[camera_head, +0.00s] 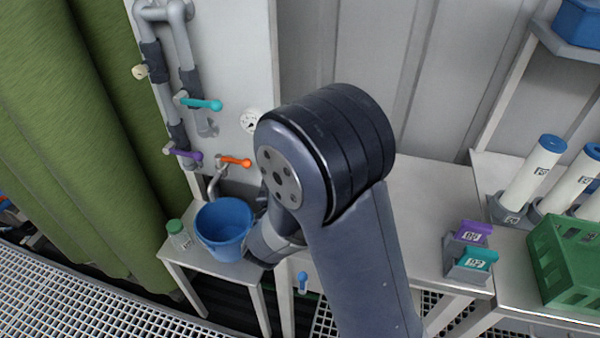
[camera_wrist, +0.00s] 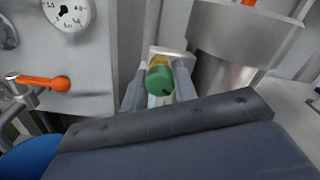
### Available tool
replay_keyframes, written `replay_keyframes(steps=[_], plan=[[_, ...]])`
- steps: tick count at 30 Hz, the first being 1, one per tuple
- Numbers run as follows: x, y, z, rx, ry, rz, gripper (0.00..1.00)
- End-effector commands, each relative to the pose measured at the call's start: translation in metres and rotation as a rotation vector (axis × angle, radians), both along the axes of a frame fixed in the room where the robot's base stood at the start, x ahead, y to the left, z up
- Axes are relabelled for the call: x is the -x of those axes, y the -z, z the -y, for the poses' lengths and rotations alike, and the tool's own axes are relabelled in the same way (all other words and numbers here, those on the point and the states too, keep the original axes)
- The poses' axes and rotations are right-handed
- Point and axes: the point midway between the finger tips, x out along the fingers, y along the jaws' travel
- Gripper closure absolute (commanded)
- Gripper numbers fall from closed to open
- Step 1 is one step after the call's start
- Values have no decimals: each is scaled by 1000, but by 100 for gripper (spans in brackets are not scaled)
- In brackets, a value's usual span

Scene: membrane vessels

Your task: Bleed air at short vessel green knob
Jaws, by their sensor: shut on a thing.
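The green knob (camera_wrist: 160,80) shows in the middle of the wrist view, with a yellowish part just behind it. My gripper (camera_wrist: 159,88) has one grey finger on each side of the knob and is shut on it. A grey metal cylinder (camera_wrist: 240,45), which looks like the short vessel, stands just right of the knob. In the head view my arm covers the knob and the vessel, and the fingertips are hidden.
A pressure gauge (camera_head: 252,120) and an orange-handled valve (camera_head: 236,161) are on the panel to the left. Below are a blue bucket (camera_head: 222,226) and a green-capped bottle (camera_head: 178,235). On the right are a green crate (camera_head: 570,262) and white blue-capped cylinders (camera_head: 533,172).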

Motion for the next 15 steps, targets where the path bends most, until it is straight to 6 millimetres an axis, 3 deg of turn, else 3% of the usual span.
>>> replay_keyframes(steps=[6, 15], plan=[[0, 5, 0, -214, 0, 84, 93], [0, 4, 0, -341, 1, 128, 93]])
